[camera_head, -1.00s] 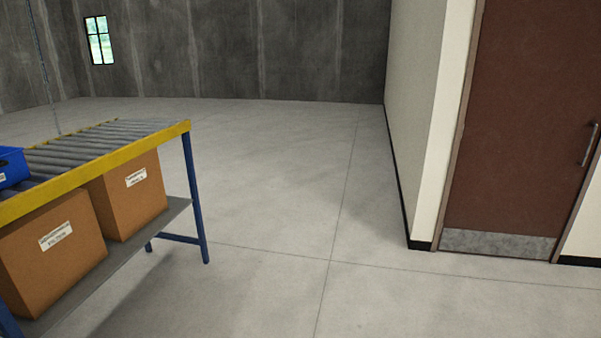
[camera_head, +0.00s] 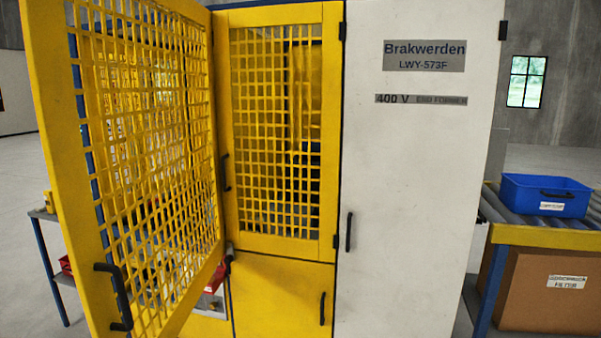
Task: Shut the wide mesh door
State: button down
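The wide mesh door (camera_head: 150,130) is yellow with a grid of square openings. It stands swung open toward me at the left of the head view, its free edge nearest me. A black handle (camera_head: 116,297) sits low on that free edge. A narrower yellow mesh door (camera_head: 283,130) beside it looks closed, flush with the machine front, with a black handle (camera_head: 225,172) at its left edge. My gripper is not in view.
The white cabinet (camera_head: 420,170), labelled Brakwerden, stands right of the mesh doors. A roller conveyor (camera_head: 530,235) at the right carries a blue bin (camera_head: 545,195), with a cardboard box (camera_head: 545,295) below. A table (camera_head: 45,214) stands at the far left, partly hidden behind the open door.

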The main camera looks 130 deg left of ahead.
aim_at(45, 29)
jog(key=u, duration=0.9)
jog(key=i, duration=0.1)
jog(key=u, duration=3.95)
jog(key=i, duration=0.4)
jog(key=z, duration=0.05)
